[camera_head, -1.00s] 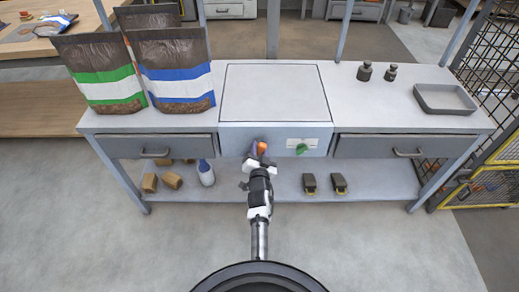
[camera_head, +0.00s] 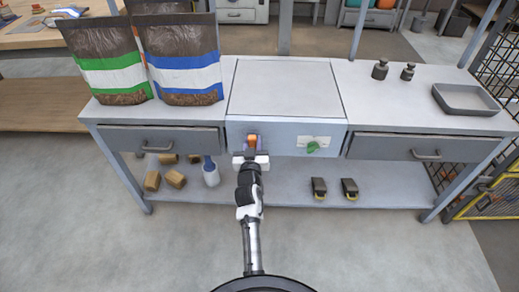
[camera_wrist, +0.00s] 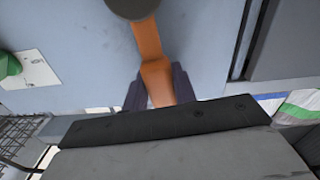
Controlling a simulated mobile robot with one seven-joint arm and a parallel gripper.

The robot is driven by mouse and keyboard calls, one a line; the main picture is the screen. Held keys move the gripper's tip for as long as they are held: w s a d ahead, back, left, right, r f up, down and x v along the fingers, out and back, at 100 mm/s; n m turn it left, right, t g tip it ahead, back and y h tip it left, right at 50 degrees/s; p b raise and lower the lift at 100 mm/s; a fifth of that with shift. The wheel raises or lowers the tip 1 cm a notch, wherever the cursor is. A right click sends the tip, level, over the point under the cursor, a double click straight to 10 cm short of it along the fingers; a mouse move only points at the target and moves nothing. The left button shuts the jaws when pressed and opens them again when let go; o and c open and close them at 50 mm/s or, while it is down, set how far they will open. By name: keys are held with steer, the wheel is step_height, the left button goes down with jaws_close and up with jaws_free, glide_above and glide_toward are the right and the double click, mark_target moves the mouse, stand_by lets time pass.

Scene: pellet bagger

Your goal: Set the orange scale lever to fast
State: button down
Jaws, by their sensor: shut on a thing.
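The orange scale lever (camera_head: 252,139) is on the front panel of the scale (camera_head: 240,128), on the panel's left part. In the wrist view the orange lever (camera_wrist: 150,50) runs from a dark round hub (camera_wrist: 132,6) to between my gripper's fingers. My gripper (camera_head: 251,152) is at the lever in the head view. In the wrist view my gripper (camera_wrist: 160,92) is shut on the lever's free end, one dark finger on each side. A green knob (camera_head: 313,147) sits on a pale plate to the right of the lever. Any setting marks by the lever are not readable.
Bags with green (camera_head: 110,75) and blue (camera_head: 185,78) stripes stand on the bench's left. Two dark weights (camera_head: 380,70) and a grey tray (camera_head: 465,99) are on its right. Drawers (camera_head: 430,147) flank the panel. The lower shelf holds small boxes and a bottle (camera_head: 211,172).

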mark_target(244, 137)
steer(key=shift+a+f+n+b, duration=0.25)
steer(key=shift+a+n+b, duration=0.5)
steer(key=shift+n, duration=0.45)
steer(key=shift+a+f+n+b, duration=0.2)
steer(key=shift+a+n+b, duration=0.35)
steer(key=shift+a+n, duration=0.5)
steer(key=shift+d+n, duration=0.1)
steer(key=shift+n, duration=0.15)
steer(key=c, duration=1.1)
jaws_free()
steer(key=shift+f, duration=0.1)
